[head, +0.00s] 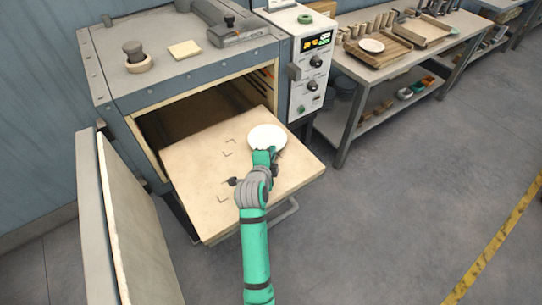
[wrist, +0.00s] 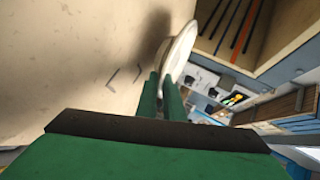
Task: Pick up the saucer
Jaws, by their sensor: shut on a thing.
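A white saucer (head: 267,136) is at my gripper, over the right part of the pulled-out beige shelf (head: 205,200) of the dryer. My green gripper (head: 266,156) reaches the saucer's near edge in the head view. In the wrist view the saucer (wrist: 178,55) shows nearly edge-on, and the gripper's green fingers (wrist: 162,100) are shut on its rim. A dark shadow lies on the shelf beside the saucer, which appears raised off the surface. The exact height is hard to tell.
The dryer's open door (head: 128,225) stands at the left. The control panel (head: 312,68) is right of the opening. A workbench (head: 385,72) at the back right holds a wooden tray with another white dish (head: 371,46). The floor at right is clear.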

